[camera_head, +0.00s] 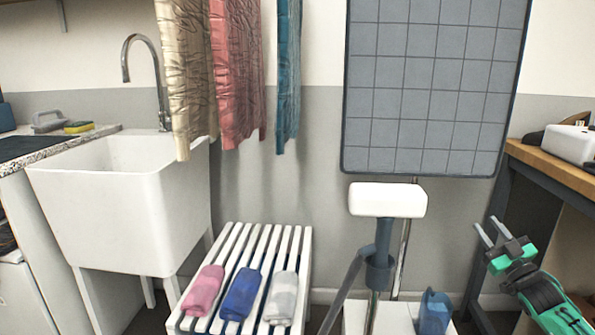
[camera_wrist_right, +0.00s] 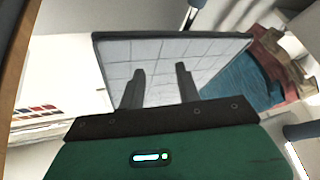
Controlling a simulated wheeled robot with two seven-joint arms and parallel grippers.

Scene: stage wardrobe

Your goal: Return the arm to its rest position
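My right gripper (camera_head: 489,232) is at the right of the head view, on a green arm that comes in from the lower right corner. Its two grey fingers stand apart with nothing between them. In the right wrist view the two dark fingers (camera_wrist_right: 160,85) are spread and empty, with the grey gridded board behind them. The gripper is in the air, left of the wooden-topped workbench, and touches nothing that I can see. My left gripper is not in the head view.
The workbench (camera_head: 562,172) is close to my right arm. A white steamer head (camera_head: 387,200) stands before the gridded board (camera_head: 430,90). A slatted bench (camera_head: 232,240) holds three rolled cloths. A white sink (camera_head: 110,205) and hanging fabrics (camera_head: 237,75) are at left.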

